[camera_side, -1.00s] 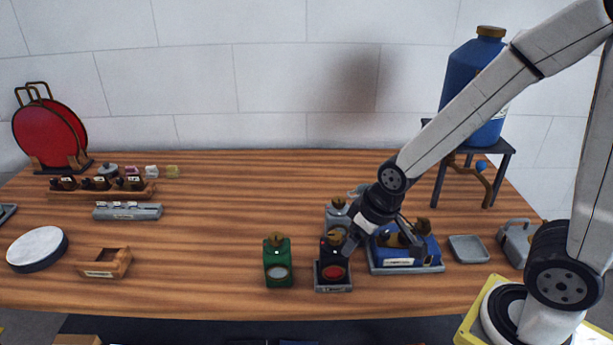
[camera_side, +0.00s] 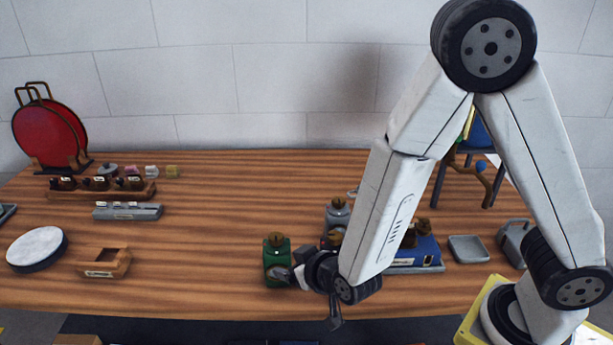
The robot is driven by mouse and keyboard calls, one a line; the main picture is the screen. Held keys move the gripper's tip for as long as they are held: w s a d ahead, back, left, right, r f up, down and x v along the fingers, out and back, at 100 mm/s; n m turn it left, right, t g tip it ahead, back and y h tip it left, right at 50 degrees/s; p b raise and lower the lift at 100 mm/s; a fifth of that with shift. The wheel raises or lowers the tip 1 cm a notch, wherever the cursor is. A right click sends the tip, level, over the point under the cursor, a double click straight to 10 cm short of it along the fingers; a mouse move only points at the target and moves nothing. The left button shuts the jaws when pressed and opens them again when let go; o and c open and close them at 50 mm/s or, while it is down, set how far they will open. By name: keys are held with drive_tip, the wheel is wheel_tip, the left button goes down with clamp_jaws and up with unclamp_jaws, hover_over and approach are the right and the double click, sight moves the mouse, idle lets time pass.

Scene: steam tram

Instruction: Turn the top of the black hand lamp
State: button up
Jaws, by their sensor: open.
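The black hand lamp (camera_side: 325,243) stands near the front of the table, right of the green lamp (camera_side: 277,258). My gripper (camera_side: 304,300) is open and empty, in front of the lamp in the picture. One finger overlaps the lower right of the green lamp and the other points down past the table's front edge. I cannot tell whether a finger touches either lamp.
A grey lamp (camera_side: 338,215) stands just behind. A blue device on a grey tray (camera_side: 425,268) is partly hidden by my arm. A small grey dish (camera_side: 468,249) lies to the right. A wooden box (camera_side: 104,263) sits at front left; the table between is clear.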

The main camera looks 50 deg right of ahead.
drive_tip(key=s+t+h, duration=0.1)
drive_tip(key=t+h, duration=0.1)
drive_tip(key=m+t+h, duration=0.2)
drive_tip(key=m+h, duration=0.2)
drive_tip(key=h, duration=0.1)
approach(332, 232)
drive_tip(key=w, duration=0.1)
drive_tip(key=w+f, duration=0.1)
drive_tip(key=w, duration=0.1)
drive_tip(key=shift+w+d+f, duration=0.2)
drive_tip(key=shift+w+d, duration=0.05)
drive_tip(key=shift+d, duration=0.1)
drive_tip(key=shift+s+d+r+m+h, duration=0.15)
drive_tip(key=shift+s+d+m+h, duration=0.2)
drive_tip(key=shift+d+m+h, duration=0.2)
drive_tip(key=shift+a, duration=0.1)
drive_tip(key=shift+w, duration=0.1)
drive_tip(key=shift+x, duration=3.85)
clamp_jaws()
